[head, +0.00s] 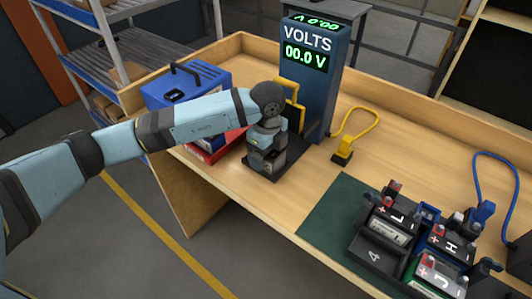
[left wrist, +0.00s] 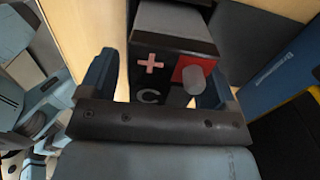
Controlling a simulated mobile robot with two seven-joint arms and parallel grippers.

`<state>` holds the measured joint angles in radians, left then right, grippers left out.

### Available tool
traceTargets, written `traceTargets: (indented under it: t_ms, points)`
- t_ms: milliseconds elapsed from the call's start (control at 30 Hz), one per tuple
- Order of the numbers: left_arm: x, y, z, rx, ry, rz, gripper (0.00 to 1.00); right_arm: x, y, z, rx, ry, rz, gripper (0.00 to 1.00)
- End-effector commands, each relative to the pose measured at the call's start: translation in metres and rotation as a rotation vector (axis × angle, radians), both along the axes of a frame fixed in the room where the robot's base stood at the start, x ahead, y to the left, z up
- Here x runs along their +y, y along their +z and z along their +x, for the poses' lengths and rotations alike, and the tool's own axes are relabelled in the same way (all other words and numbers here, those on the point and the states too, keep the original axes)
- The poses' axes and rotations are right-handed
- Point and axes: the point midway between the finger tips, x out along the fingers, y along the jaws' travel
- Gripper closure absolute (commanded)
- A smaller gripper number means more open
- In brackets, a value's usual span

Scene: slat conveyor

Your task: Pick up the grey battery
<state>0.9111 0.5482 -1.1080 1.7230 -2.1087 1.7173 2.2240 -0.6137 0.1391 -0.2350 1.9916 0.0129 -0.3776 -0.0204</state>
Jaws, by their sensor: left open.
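A dark grey battery (head: 262,161) stands on a black pad (head: 277,168) in front of the voltmeter. In the left wrist view the battery (left wrist: 165,45) shows its dark top with a plus sign, a red patch with a round grey terminal, and a letter C. My left gripper (head: 268,140) is above it, pointing down. In the left wrist view its two blue fingers (left wrist: 158,85) are open, one on each side of the battery; I cannot tell if they touch it. The gripper and wrist hide much of the battery in the head view. My right gripper is not in view.
A blue voltmeter (head: 313,90) reading 00.0 V stands behind the pad. A blue toolbox (head: 190,85) is at left. A yellow clamp (head: 342,152) lies right of the meter. A black tray (head: 377,258) with several batteries is on a green mat (head: 330,210) at right.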

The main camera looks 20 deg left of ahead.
Motion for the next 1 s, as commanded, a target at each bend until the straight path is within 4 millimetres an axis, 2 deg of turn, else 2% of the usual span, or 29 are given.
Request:
traceTargets:
  t_ms: [167,400,467,767,867,1000]
  points:
    - [0.000,0.000,0.000,-0.001,0.000,0.000,0.17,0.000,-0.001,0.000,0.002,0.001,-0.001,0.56]
    - [0.000,0.000,0.000,-0.001,0.000,0.000,0.72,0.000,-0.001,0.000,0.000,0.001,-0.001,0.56]
    - [0.000,0.000,0.000,-0.001,0.000,0.000,0.82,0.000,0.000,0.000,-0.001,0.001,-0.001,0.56]
    - [0.000,0.004,0.001,-0.003,0.000,-0.001,0.82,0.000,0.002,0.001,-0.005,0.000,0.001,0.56]
    - [0.000,0.011,0.001,-0.004,0.001,-0.001,0.82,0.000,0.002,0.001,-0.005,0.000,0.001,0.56]
    - [0.000,0.030,0.001,-0.004,0.000,-0.001,0.82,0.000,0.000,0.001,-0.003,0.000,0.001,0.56]
